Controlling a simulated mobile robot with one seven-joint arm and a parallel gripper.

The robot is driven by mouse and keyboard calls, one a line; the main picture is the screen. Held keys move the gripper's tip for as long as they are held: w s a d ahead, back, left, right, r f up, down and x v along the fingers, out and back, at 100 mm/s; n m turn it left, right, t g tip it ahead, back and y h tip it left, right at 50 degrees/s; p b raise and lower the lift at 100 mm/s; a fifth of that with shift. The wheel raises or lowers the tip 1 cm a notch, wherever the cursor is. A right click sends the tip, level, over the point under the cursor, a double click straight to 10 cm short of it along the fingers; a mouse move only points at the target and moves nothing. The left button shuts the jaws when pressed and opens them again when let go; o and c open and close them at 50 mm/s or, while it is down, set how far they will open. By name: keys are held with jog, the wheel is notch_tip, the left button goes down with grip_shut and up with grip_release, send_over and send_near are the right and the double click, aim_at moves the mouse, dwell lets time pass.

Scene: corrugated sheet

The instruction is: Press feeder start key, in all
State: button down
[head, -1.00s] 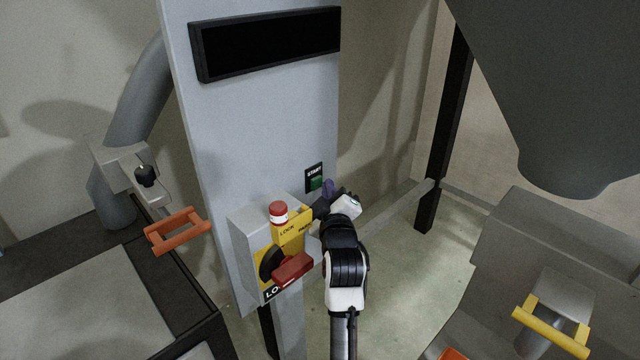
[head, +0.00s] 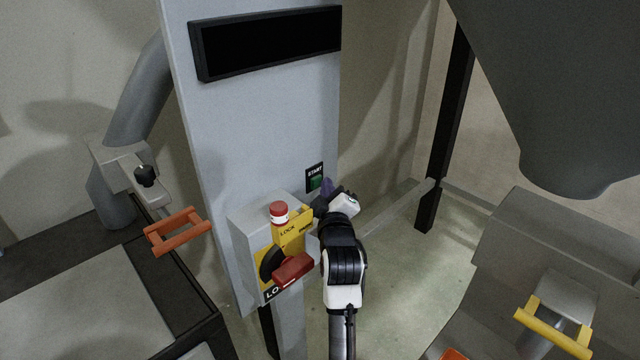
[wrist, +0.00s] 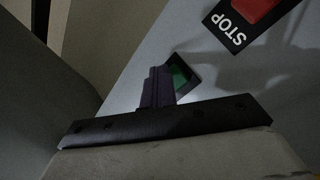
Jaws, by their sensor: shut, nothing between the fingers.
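The green start key (head: 316,182) sits under a black START label (head: 314,171) near the right edge of the grey panel (head: 265,130). My gripper (head: 327,187) is shut and empty, with its purple fingertips right beside the key's lower right. In the wrist view the shut fingers (wrist: 157,87) partly cover the green key (wrist: 180,73). I cannot tell whether they touch it. No pressing of the key can be made out.
A red stop key (wrist: 254,9) with a STOP label (wrist: 230,30) shows in the wrist view. A box with a yellow lock plate (head: 292,232), a red-topped button (head: 279,212) and a red handle (head: 292,269) stands left of my arm. A dark post (head: 444,120) stands right.

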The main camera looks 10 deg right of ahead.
jog(key=shift+a+f, duration=0.2)
jog(key=shift+a, duration=0.45)
jog(key=s+d+b, duration=0.3)
jog(key=s, duration=0.3)
jog(key=shift+d+r, duration=0.15)
jog(key=shift+r, duration=0.1)
jog(key=shift+d, duration=0.1)
dwell(0.4)
